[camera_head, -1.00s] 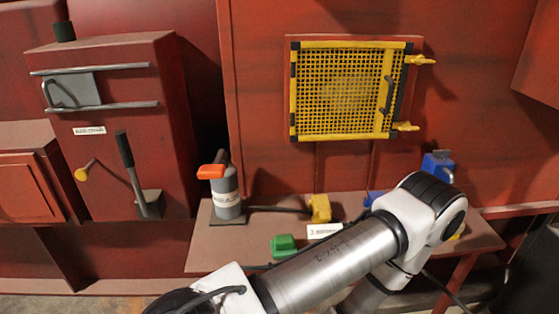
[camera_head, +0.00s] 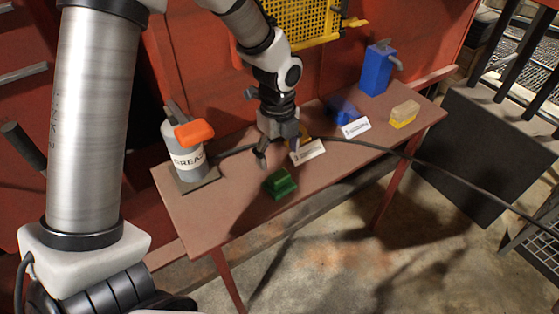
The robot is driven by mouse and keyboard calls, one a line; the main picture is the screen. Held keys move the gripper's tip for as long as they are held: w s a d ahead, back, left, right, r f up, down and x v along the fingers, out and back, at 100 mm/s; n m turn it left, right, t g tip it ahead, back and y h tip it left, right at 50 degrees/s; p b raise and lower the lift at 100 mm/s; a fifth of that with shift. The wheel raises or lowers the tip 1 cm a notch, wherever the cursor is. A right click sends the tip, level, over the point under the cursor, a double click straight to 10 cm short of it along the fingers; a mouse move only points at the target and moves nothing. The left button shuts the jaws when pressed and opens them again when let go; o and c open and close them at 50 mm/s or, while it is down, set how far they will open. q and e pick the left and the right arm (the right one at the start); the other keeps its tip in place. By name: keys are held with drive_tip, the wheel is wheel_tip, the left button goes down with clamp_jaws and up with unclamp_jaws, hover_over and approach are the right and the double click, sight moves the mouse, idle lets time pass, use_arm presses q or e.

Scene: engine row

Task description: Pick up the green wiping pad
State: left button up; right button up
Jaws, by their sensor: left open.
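The green wiping pad (camera_head: 280,184) lies near the front edge of the reddish bench (camera_head: 232,215), in front of my left gripper. My left gripper (camera_head: 279,156) points down over the bench, open and empty, a little behind the pad. It appears apart from the pad; its exact height above the bench is hard to tell. My right gripper is not in view.
A grey grease canister (camera_head: 187,160) with an orange top stands left. A yellow item is mostly hidden behind the gripper. A black cable crosses the bench.

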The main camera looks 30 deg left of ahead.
sight(279, 176)
use_arm(q)
drive_tip(key=shift+w+a+f, duration=0.1)
drive_tip(key=shift+w+f, duration=0.1)
drive_tip(key=shift+f, duration=0.3)
drive_tip(key=shift+w+a+f, duration=0.1)
drive_tip(key=shift+w+f, duration=0.05)
drive_tip(key=shift+f, duration=0.3)
drive_tip(key=s+d+f, duration=0.2)
drive_tip(key=s, duration=0.1)
drive_tip(key=f, duration=0.2)
drive_tip(key=w+f, duration=0.1)
drive_tip(key=shift+w+a, duration=0.1)
drive_tip(key=shift+a, duration=0.15)
drive_tip(key=shift+w+a, duration=0.1)
drive_tip(key=shift+w, duration=0.05)
drive_tip(key=shift+r, duration=0.1)
drive_tip(key=shift+s+r, duration=0.15)
drive_tip(key=shift+s, duration=0.15)
drive_tip(key=c, duration=0.5)
drive_tip(key=shift+d, duration=0.2)
drive_tip(key=c, duration=0.8)
drive_tip(key=shift+c, duration=0.2)
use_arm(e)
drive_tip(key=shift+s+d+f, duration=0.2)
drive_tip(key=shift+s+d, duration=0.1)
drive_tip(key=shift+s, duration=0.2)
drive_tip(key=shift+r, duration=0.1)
